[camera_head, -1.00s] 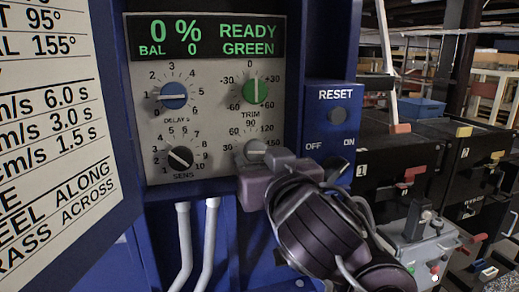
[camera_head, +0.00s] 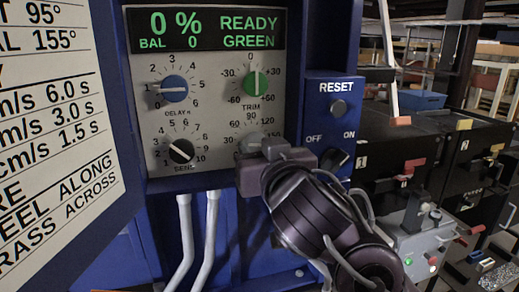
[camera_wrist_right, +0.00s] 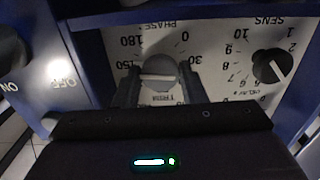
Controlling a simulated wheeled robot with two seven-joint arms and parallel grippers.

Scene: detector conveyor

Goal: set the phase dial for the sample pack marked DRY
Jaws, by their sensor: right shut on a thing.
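The phase dial (camera_wrist_right: 160,75) is a grey knob with a pale pointer bar, low on the control panel (camera_head: 218,108). In the upside-down right wrist view its bar lies almost level, and the scale figures 0, 30, 150 and 180 show around it. My right gripper (camera_wrist_right: 160,88) is shut on the dial, one finger on each side. In the head view the right gripper (camera_head: 262,152) covers most of the dial and its lower scale. My left gripper is in neither view. No sample pack marked DRY can be made out.
A partly cropped chart (camera_head: 50,140) at left lists 95°, 155° and speeds. The display (camera_head: 205,29) reads 0 %, BAL 0, READY GREEN. Delay (camera_head: 174,88), trim (camera_head: 256,83) and sens (camera_head: 181,151) knobs sit close by. The RESET button (camera_head: 339,108) and OFF/ON switch (camera_head: 333,160) are right.

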